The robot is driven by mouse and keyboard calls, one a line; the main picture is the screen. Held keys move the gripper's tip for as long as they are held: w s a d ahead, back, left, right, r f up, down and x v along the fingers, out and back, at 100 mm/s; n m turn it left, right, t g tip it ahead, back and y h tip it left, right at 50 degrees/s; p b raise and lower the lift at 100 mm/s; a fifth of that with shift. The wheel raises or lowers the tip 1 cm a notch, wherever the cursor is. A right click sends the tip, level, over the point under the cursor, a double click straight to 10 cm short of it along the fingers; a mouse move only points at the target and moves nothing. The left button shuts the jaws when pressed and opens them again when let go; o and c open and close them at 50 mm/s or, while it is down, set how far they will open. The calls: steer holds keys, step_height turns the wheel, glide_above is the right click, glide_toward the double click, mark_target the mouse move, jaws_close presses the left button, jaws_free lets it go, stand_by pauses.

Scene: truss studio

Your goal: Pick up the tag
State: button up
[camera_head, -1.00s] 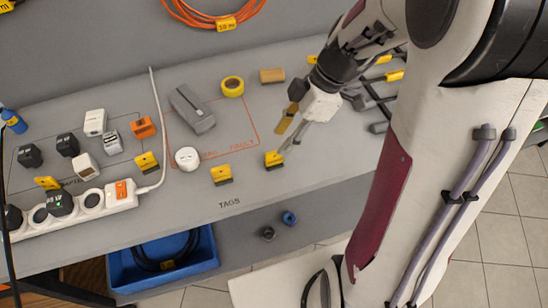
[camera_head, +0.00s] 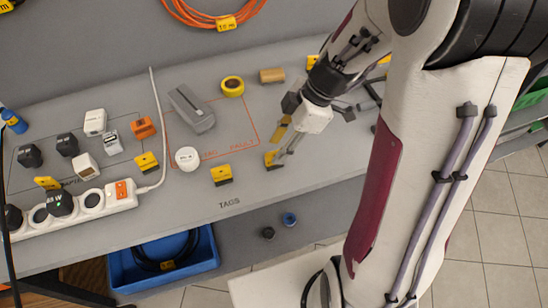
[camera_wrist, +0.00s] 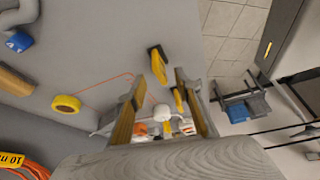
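A yellow tag with a dark edge (camera_head: 270,160) stands on the grey bench below the fault outline, partly behind my fingers in the head view. My gripper (camera_head: 283,146) is open, its fingertips close to that tag; I cannot tell if they touch. In the wrist view my gripper (camera_wrist: 160,103) has its two fingers apart, with the nearest tag (camera_wrist: 157,64) beyond the fingertips. A second tag (camera_head: 221,175) stands to its left, and it also shows in the wrist view (camera_wrist: 178,98). Another tag (camera_head: 147,162) stands farther left.
A white round item (camera_head: 187,158), grey device (camera_head: 192,109), yellow tape roll (camera_head: 232,86) and tan block (camera_head: 271,75) lie nearby. A power strip (camera_head: 120,195) and several adapters fill the left. A blue bin (camera_head: 207,252) sits below. The bench front by "TAGS" is clear.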

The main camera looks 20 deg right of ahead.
steer(key=shift+d+x, duration=0.2)
steer(key=shift+x, duration=1.95)
steer(key=shift+s+f, duration=0.1)
steer(key=shift+s, duration=0.05)
jaws_close()
